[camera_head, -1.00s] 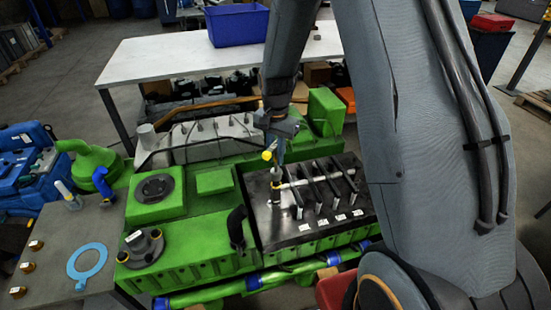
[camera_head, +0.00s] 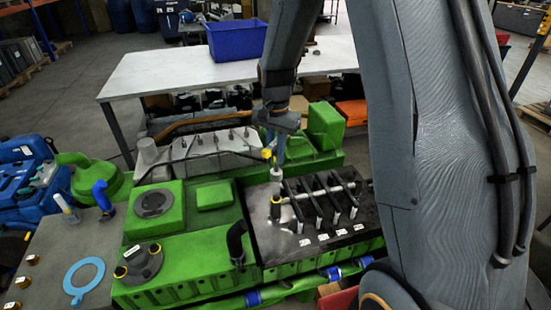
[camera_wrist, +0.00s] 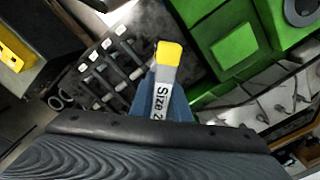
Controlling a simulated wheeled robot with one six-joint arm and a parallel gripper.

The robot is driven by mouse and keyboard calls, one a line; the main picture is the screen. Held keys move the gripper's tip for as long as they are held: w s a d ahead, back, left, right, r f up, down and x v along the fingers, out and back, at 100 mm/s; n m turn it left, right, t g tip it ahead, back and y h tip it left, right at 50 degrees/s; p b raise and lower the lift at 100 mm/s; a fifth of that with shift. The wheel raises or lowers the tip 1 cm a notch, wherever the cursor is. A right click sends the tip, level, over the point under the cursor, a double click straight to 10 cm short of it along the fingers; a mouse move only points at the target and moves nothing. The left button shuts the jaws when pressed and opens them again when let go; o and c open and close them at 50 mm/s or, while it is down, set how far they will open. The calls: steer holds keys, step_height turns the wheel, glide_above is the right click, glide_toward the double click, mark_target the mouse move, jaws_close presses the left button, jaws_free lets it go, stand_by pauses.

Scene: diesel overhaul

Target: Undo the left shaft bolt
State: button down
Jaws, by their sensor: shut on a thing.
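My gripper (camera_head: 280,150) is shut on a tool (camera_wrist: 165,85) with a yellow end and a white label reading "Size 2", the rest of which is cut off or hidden. In the head view the tool (camera_head: 276,172) points down above the black deck (camera_head: 265,240) of the green engine. The bolt head itself is too small to make out.
Several rocker arms (camera_head: 335,200) stand along the shaft, close to the right of the tool. A grey cover (camera_head: 215,148) lies behind. A white table (camera_head: 160,68) with a blue bin (camera_head: 236,38) stands at the back. A grey bench with a blue ring (camera_head: 84,281) is at left.

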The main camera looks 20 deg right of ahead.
steer(key=s, duration=0.7)
stand_by(0.3)
